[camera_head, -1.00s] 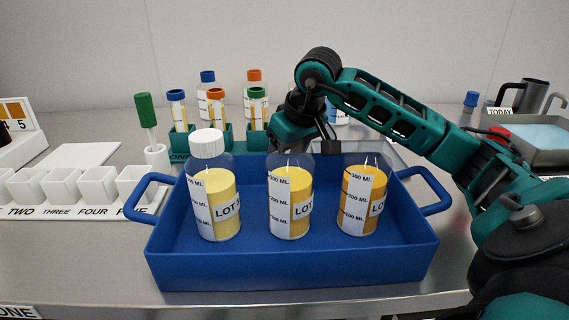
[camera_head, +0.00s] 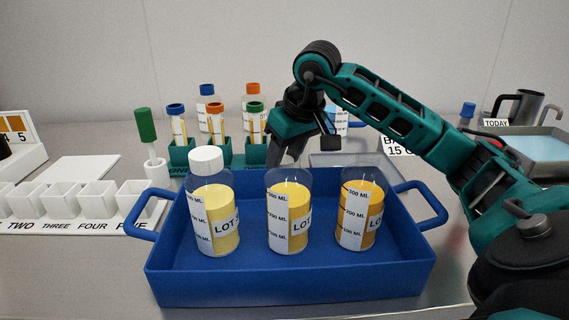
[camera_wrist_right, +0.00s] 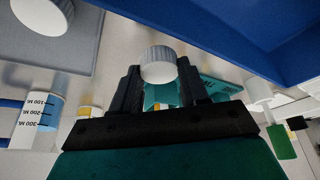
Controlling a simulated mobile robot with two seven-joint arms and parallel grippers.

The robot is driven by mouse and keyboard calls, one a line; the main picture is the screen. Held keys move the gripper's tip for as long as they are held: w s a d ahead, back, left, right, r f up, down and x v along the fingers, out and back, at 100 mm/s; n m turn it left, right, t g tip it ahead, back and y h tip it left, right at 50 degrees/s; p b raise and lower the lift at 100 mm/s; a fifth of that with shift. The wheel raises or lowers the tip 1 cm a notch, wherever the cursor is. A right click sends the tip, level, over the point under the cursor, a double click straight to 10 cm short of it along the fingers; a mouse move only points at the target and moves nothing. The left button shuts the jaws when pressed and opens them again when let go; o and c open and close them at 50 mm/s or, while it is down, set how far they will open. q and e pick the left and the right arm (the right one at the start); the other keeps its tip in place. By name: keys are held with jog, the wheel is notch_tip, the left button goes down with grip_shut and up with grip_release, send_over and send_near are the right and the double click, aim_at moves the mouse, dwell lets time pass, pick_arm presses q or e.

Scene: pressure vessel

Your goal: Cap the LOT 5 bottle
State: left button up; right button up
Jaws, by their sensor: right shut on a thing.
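The blue tray (camera_head: 290,283) holds three bottles with yellow to amber liquid. The left bottle (camera_head: 215,215) wears a white cap. The middle bottle (camera_head: 288,215) and right bottle (camera_head: 358,215) have no cap. Each label shows "LOT", but I cannot read the numbers clearly, so I cannot tell which is LOT 5. My right gripper (camera_head: 286,155) is behind the middle bottle, over the tray's far side. In the right wrist view it is shut on a ribbed white cap (camera_wrist_right: 158,66). My left gripper is not in view.
Behind the tray stands a green rack (camera_head: 215,155) with capped tubes. A grey mat (camera_head: 345,160) lies behind the tray; a second white cap (camera_wrist_right: 42,14) rests on a grey surface in the wrist view. White cups (camera_head: 97,197) stand left, a metal basin (camera_head: 545,145) right.

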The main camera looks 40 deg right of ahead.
pick_arm(q)
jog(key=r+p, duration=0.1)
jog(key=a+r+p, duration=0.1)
jog(key=p, duration=0.1)
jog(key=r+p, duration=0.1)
jog(key=p, duration=0.1)
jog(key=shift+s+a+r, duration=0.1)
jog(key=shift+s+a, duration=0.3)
pick_arm(e)
notch_tip(320, 180, up, 16)
jog(key=shift+r, duration=0.25)
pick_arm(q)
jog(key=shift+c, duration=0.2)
pick_arm(e)
jog(key=shift+s, duration=0.15)
